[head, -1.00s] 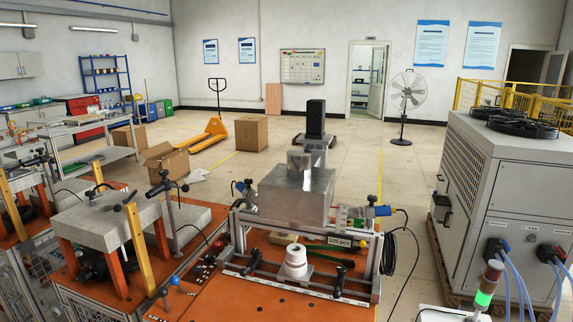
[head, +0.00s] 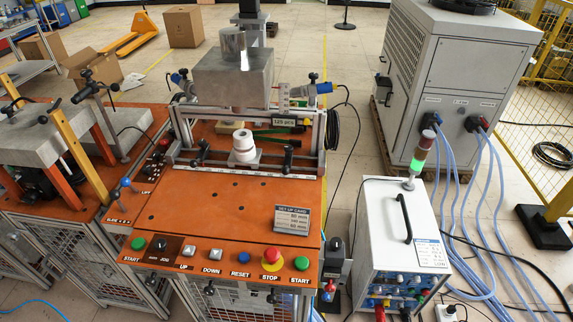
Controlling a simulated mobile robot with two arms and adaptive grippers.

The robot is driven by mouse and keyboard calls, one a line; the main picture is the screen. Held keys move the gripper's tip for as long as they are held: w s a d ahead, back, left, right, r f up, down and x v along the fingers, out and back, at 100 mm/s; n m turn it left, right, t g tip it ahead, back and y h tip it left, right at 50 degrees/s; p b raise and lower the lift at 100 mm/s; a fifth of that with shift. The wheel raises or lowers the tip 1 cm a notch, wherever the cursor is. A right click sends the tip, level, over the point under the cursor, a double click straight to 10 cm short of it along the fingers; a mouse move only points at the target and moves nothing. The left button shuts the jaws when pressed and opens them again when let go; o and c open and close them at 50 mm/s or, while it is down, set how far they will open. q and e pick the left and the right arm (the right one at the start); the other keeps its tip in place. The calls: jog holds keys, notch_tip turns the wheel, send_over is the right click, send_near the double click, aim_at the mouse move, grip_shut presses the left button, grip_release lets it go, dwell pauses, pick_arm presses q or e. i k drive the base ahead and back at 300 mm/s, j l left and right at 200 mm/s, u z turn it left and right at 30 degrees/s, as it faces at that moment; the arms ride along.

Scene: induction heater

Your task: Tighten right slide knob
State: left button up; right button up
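The induction heater bench has an orange top (head: 215,205) with a metal slide frame across its back. A black knob on the right of the front rail (head: 288,157) looks like the right slide knob. A similar black knob (head: 203,150) sits on the left of the same rail. A further small black-topped knob (head: 313,78) stands at the frame's upper right. I cannot tell from here how tight any knob is. A white stepped cylinder (head: 243,148) stands between the two rail knobs. Neither of my grippers shows in the head view.
A grey metal block (head: 232,78) sits above the frame. Buttons, including a red STOP knob (head: 272,256), line the bench front. A white power unit (head: 400,240) with a lit green lamp (head: 417,164) and hoses stands right.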

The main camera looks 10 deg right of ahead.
aim_at(288, 149)
jog(key=k+j+z, duration=0.1)
jog(key=z, duration=0.25)
jog(key=k+z, duration=0.6)
jog(key=z, duration=0.15)
